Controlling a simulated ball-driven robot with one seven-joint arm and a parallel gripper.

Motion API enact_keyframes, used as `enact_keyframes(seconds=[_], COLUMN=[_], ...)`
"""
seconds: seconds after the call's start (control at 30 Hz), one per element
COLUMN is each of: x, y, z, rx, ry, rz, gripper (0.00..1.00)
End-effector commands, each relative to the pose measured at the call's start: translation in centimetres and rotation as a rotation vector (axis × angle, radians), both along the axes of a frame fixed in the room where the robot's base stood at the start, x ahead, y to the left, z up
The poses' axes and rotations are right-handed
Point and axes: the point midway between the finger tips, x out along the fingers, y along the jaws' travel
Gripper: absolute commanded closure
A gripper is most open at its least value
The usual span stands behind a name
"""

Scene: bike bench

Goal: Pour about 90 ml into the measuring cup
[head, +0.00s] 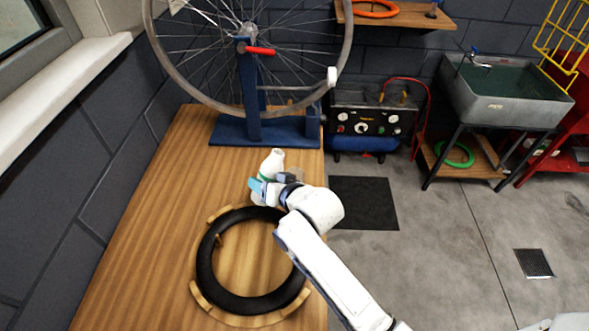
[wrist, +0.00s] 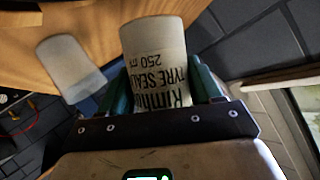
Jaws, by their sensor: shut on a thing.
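A white sealant bottle (head: 272,160) with a green band is held above the wooden bench, leaning a little with its narrow top up. It fills the middle of the wrist view (wrist: 155,55), where its label reads upside down, with "TYRE SEAL" and "250 ml". My gripper (head: 265,188) is shut on it, with teal fingers on both sides. The measuring cup (wrist: 70,66) looks like the pale, see-through vessel left of the bottle in the wrist view, apart from it.
A black tyre (head: 207,262) lies on wooden supports on the bench (head: 130,270), just in front of my gripper. A wheel in a blue truing stand (head: 252,115) stands behind the bottle. A compressor (head: 367,122) is beyond the bench's right edge. The bench's left side is clear.

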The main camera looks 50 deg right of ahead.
Motion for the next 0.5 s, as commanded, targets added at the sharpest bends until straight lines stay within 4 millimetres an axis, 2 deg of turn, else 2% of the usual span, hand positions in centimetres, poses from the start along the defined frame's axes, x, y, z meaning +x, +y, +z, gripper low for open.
enact_keyframes(seconds=[0.03, 0.1, 0.5], x=[0.0, 0.0, 0.0], y=[-0.2, -0.3, -0.2], z=[0.8, 0.2, -0.2], rx=[0.029, 0.071, 0.316], ry=[-0.007, -0.011, -0.043], rz=[-0.002, -0.001, -0.001], gripper=[0.74, 0.74, 0.74])
